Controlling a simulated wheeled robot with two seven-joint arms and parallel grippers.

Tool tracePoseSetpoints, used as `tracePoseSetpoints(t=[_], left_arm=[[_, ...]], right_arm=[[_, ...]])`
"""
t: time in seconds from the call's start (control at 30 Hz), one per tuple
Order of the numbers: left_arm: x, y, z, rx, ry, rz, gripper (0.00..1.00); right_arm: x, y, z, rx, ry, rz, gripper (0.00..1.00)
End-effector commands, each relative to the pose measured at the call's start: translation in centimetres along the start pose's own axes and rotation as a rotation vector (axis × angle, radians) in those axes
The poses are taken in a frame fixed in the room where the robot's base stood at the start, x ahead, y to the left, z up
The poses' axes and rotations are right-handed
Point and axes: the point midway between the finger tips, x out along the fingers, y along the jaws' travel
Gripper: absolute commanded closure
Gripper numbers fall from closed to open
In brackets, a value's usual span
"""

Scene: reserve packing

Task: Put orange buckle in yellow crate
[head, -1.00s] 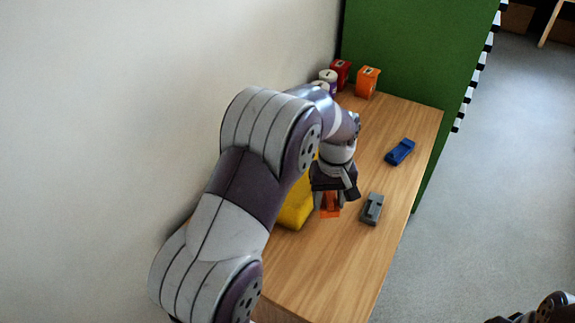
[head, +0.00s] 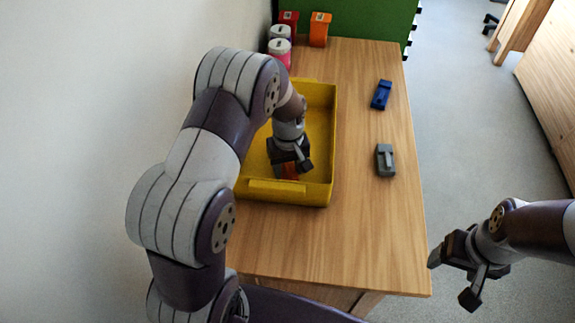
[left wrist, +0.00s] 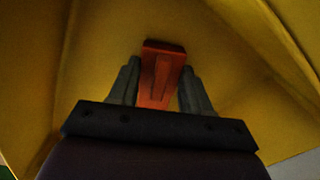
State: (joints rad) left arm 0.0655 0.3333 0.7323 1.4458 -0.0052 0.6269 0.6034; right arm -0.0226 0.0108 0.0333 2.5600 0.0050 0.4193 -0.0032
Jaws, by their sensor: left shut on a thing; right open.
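The orange buckle (left wrist: 160,72) is between the fingers of my left gripper (left wrist: 160,88) in the left wrist view, with yellow crate surfaces around it. In the head view, my left gripper (head: 290,170) reaches down inside the yellow crate (head: 329,150), near its front wall. It is shut on the buckle, of which only a small orange part (head: 291,171) shows below the jaws. I cannot tell whether the buckle touches the crate floor. My right gripper (head: 452,276) is open and empty, off the table's right side.
A blue buckle (head: 381,94) and a grey buckle (head: 386,160) lie on the wooden table (head: 370,230), right of the crate. Red (head: 288,22) and orange (head: 319,30) containers and white-lidded jars (head: 279,48) stand at the back. The table's front right is clear.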

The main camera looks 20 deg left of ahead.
Motion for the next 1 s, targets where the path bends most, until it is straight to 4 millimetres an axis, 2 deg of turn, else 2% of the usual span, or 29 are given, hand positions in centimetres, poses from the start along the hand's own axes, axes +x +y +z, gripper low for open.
tracePoseSetpoints(t=[0.17,0.2,0.27,0.53,0.63,1.0], left_arm=[[0.2,0.0,0.0,-0.001,-0.001,-0.001,0.84],[0.2,-0.1,0.0,-0.001,-0.001,-0.001,0.45],[0.2,0.0,0.0,-0.001,-0.001,-0.001,0.26],[0.1,0.0,0.0,0.000,-0.001,-0.001,0.26],[-0.7,0.0,0.0,0.000,0.000,0.000,0.26],[-9.7,0.0,0.0,0.000,0.001,0.000,0.26]], right_arm=[[0.1,0.0,0.0,0.000,0.000,0.000,0.28],[0.1,0.0,0.0,0.000,0.000,0.000,0.28],[0.1,0.0,0.0,0.000,0.000,0.000,0.28],[0.1,0.0,0.0,0.000,0.000,0.000,0.28],[0.0,0.0,0.0,0.000,0.000,0.000,0.28],[0.3,0.0,0.0,0.000,0.000,0.000,0.28]])
